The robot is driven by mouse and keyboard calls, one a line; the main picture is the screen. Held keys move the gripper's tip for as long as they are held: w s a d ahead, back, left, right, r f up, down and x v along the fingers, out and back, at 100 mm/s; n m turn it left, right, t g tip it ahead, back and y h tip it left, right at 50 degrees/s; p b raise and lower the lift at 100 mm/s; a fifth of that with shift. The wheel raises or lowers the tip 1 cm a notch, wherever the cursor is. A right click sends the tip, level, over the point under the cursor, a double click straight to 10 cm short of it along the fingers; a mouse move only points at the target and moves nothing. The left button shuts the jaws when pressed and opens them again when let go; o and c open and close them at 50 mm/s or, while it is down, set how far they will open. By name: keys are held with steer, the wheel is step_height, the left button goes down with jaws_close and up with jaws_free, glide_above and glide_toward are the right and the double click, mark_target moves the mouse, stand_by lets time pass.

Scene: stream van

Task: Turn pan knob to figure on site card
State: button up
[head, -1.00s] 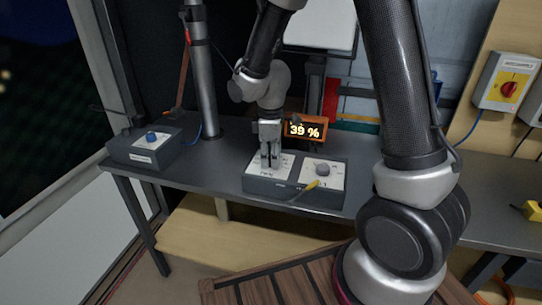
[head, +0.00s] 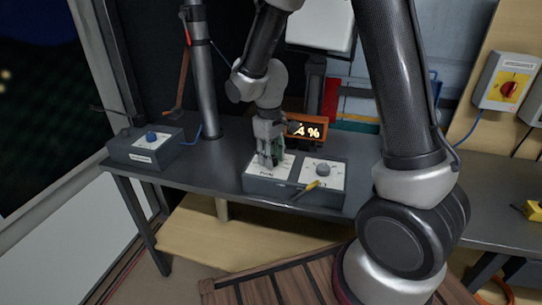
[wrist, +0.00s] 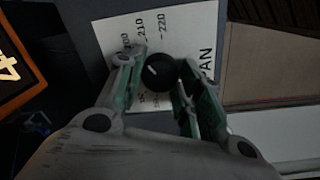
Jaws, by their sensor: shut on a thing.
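The pan knob (wrist: 158,72) is round and black with a white pointer line. It sits on a white dial plate (wrist: 176,40) marked "PAN", with printed figures including 210 and 220. My gripper (head: 268,158) reaches down onto the left dial of the grey control box (head: 262,189). In the wrist view my gripper (wrist: 162,65) has a finger on each side of the knob and is shut on it. In the head view the fingers hide the knob. The orange-framed display (head: 308,131) shows a 4 and "%", with its left part covered. I cannot make out a site card.
A second grey knob (head: 323,169) and a yellow-handled tool (head: 305,189) are on the box's right side. A box with a blue knob (head: 151,136) stands at the bench's left. A pole (head: 203,80) rises behind. The bench (head: 220,165) is clear between the boxes.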

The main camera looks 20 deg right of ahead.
steer(key=shift+m, duration=1.5)
steer(key=shift+w, duration=0.1)
steer(key=o, duration=1)
steer(key=shift+o, duration=0.2)
steer(key=shift+r, duration=0.1)
step_height(320, 180, up, 12)
steer(key=shift+a, duration=0.3)
steer(key=shift+s, duration=0.2)
